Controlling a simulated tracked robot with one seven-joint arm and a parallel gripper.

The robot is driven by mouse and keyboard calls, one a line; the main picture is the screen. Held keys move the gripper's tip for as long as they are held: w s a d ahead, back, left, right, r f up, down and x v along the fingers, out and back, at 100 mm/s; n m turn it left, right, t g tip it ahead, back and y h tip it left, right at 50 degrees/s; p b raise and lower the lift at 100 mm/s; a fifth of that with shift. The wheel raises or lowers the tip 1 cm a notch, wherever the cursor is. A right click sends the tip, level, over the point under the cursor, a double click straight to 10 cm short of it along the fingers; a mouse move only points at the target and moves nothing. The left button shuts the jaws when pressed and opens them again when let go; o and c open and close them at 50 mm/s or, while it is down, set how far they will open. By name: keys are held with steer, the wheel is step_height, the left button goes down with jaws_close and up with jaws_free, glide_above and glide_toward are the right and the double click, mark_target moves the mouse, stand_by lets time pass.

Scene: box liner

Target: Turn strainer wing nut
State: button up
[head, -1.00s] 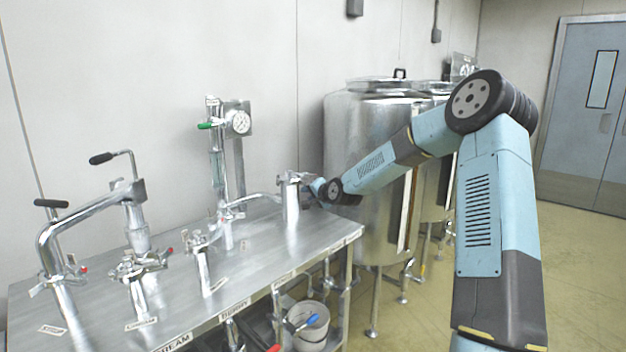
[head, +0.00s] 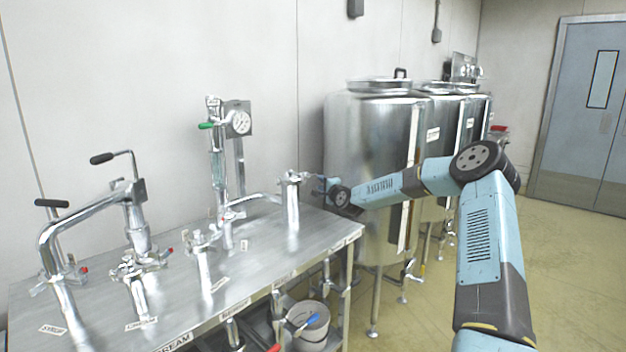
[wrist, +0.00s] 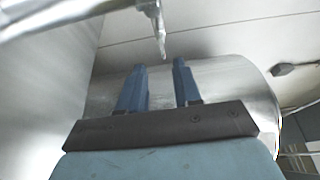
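The strainer (head: 291,212) is an upright shiny metal cylinder near the right end of the steel table. A clamp sits around its top, and its wing nut is too small to make out clearly in the head view. My gripper (head: 321,187) is just right of the strainer's top in the head view. In the wrist view my gripper (wrist: 160,66) has its two blue fingers apart with an empty gap. A slim metal piece, probably the wing nut (wrist: 157,28), shows just beyond the fingertips, in line with the gap. I cannot tell whether it touches them.
Large steel tanks (head: 365,150) stand close behind my forearm. A white bucket (head: 310,325) is below the table.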

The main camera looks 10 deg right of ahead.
mark_target(311, 176)
steer(key=x, duration=0.9)
jaws_close()
steer(key=shift+f, duration=0.1)
